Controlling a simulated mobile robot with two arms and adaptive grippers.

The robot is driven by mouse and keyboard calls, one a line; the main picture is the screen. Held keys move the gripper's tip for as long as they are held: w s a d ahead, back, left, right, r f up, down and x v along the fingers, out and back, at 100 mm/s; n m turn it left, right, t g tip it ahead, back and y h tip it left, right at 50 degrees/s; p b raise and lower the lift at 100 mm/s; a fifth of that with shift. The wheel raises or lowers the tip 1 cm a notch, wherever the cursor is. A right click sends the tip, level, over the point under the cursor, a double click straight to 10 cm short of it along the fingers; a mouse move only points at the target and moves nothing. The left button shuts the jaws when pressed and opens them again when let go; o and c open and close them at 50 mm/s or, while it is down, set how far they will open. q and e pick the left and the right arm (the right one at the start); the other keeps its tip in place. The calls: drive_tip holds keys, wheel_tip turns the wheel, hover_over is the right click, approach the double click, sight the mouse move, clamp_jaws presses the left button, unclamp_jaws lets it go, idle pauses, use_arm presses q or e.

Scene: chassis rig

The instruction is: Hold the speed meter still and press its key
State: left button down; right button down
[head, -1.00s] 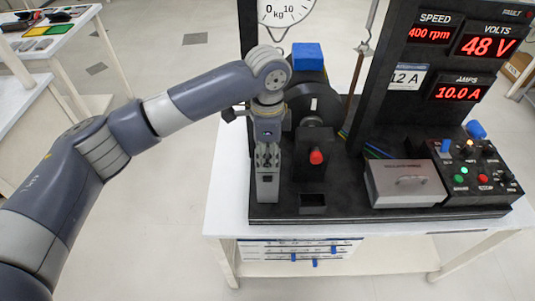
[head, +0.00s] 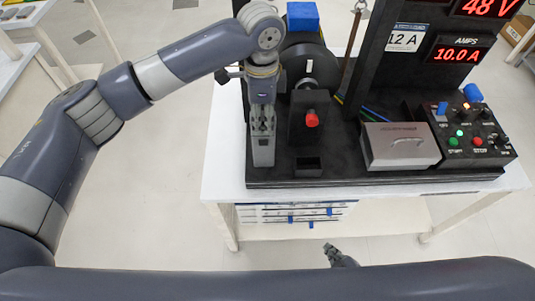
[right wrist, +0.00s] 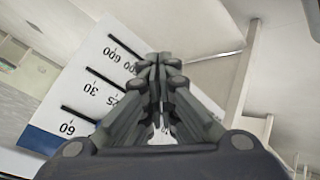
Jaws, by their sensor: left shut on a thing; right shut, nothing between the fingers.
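I cannot make out the speed meter or its key for certain. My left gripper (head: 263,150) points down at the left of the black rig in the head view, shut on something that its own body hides. Just right of it, apparently apart, stands a black block (head: 309,128) with a red knob (head: 312,119). Behind the block is a dark wheel (head: 318,64). My right gripper (head: 333,250) is low in the head view, in front of the bench and away from the rig. In the right wrist view its fingers (right wrist: 160,60) are shut and empty.
A silver box (head: 400,148) and a control panel (head: 468,150) with lit buttons stand at the rig's right. The amps display (head: 460,53) reads 10.0 A. The bench's front edge (head: 370,196) lies between my right gripper and the rig. A white numbered panel (right wrist: 75,95) is behind its fingers.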

sight(263, 143)
drive_tip(key=w+a+r+n+t+y, duration=0.1)
drive_tip(key=w+a+r+n+y, duration=0.15)
drive_tip(key=r, duration=0.35)
drive_tip(key=w+a+r+n+t+y, duration=0.1)
drive_tip(key=w+a+r+n+t, duration=0.15)
drive_tip(key=r, duration=0.45)
drive_tip(key=w+a+r+n+t+y, duration=0.1)
drive_tip(key=w+a+r+n, duration=0.15)
drive_tip(key=r, duration=0.35)
drive_tip(key=s+a+r+n+y, duration=0.1)
drive_tip(key=a+r+n+y, duration=0.2)
drive_tip(key=r, duration=0.5)
drive_tip(key=s+a+r+n+y, duration=0.2)
drive_tip(key=r+n, duration=0.4)
drive_tip(key=r, duration=0.3)
drive_tip(key=shift+s+a+r+g+y, duration=0.15)
drive_tip(key=shift+a+g+y, duration=0.2)
drive_tip(key=shift+a+y, duration=0.45)
drive_tip(key=shift+a, duration=0.15)
drive_tip(key=w+d+x, duration=0.2)
drive_tip(key=x, duration=1)
drive_tip(key=shift+w+a+f, duration=0.15)
drive_tip(key=shift+w+f, duration=0.05)
drive_tip(key=shift+w, duration=0.15)
